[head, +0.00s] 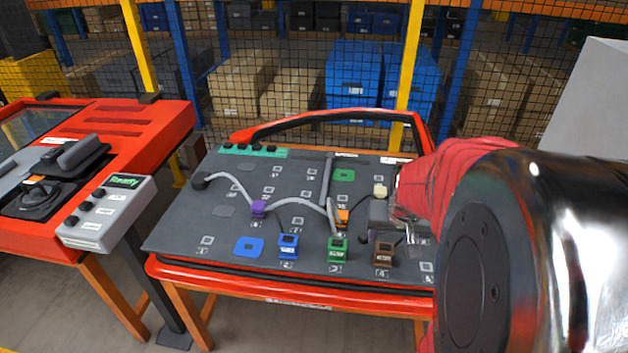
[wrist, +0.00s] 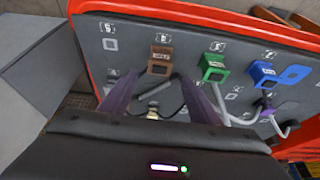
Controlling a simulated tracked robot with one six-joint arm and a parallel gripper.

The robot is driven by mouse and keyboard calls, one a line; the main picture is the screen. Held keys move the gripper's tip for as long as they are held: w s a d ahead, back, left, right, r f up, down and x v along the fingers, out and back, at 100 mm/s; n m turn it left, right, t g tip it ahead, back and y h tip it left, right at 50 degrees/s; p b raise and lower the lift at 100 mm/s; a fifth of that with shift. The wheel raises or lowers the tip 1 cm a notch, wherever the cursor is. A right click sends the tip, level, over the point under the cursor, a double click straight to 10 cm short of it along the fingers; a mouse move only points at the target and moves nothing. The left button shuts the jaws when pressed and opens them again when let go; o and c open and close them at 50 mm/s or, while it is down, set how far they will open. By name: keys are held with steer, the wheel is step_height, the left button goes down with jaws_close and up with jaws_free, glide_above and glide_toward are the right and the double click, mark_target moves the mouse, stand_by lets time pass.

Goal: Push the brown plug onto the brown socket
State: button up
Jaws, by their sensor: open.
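A brown block with a label and dark opening, which I take as the brown socket (head: 384,253), stands near the panel's front edge, right of the green block. In the wrist view the brown socket (wrist: 159,61) is just beyond my fingertips. My gripper (head: 379,225) is open over the panel's right part, behind the socket in the head view. In the wrist view its purple fingers (wrist: 160,86) are apart, with a dark cable (wrist: 150,91) and a small cream piece (wrist: 153,113) between or below them. I cannot make out a separate brown plug.
A green block (head: 337,249) and a blue block (head: 288,246) stand left of the brown one. An orange piece (head: 343,217) and purple piece (head: 258,208) sit farther back with grey cables. The grey panel (head: 190,235) has free room at its left.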

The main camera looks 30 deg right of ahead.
mark_target(385, 247)
steer(key=shift+x, duration=5.2)
steer(key=shift+c, duration=0.2)
jaws_close()
steer(key=shift+r, duration=0.4)
steer(key=shift+c, duration=2.3)
jaws_free()
jaws_close()
